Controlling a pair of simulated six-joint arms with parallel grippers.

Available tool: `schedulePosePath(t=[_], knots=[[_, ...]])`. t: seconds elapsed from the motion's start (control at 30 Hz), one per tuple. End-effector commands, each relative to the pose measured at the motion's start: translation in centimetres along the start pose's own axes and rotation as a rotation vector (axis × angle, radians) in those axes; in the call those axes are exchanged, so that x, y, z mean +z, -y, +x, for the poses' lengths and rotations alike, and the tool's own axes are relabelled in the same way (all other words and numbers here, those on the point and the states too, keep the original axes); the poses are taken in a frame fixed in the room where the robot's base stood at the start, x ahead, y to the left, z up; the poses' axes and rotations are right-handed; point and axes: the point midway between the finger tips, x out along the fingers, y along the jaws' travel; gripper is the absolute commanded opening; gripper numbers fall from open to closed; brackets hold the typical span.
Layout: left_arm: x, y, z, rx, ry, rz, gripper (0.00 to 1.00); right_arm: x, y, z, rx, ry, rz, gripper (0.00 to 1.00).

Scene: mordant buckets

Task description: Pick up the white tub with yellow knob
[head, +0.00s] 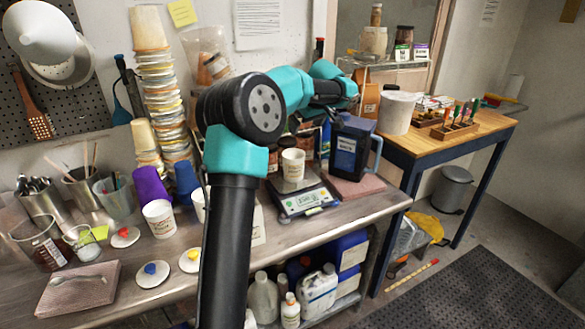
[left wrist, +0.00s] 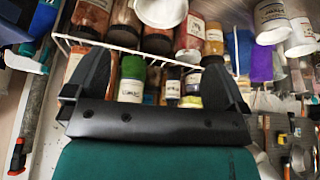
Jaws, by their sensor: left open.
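A white round piece with a yellow knob (head: 192,260) lies flat on the metal bench in the head view, left of my arm. White tubs stand near it, one in front of the purple cups (head: 159,220) and one partly hidden by my arm (head: 198,205). Another white tub (head: 293,164) sits on the scale. My left gripper (left wrist: 156,75) is open and empty in the left wrist view, its fingers wide apart in front of shelved jars. In the head view it is high over the back of the bench, far right of the yellow knob, its jaws unclear.
Similar white pieces with a red knob (head: 125,237) and a blue knob (head: 151,272) lie nearby. A scale (head: 303,197), a dark blue jug (head: 350,147) and tall stacked tubs (head: 158,85) crowd the bench. A pink slab (head: 78,288) lies front left.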

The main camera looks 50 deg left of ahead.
Motion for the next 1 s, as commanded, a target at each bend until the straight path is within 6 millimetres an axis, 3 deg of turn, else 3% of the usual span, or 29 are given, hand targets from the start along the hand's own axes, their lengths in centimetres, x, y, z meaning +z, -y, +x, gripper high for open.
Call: schedulePosePath(t=[0.27, 0.8, 1.0], knots=[[0.1, 0.0, 2.3, -0.003, 0.002, 0.001, 1.0, 0.0, 0.0, 0.0, 0.0, 0.0, 0.0, 0.0], [0.1, 0.0, 11.2, -0.002, 0.003, 0.002, 1.0, 0.0, 0.0, 0.0, 0.0, 0.0, 0.0, 0.0], [0.1, 0.0, 12.3, 0.0, 0.001, 0.002, 1.0, 0.0, 0.0, 0.0, 0.0, 0.0, 0.0, 0.0]])
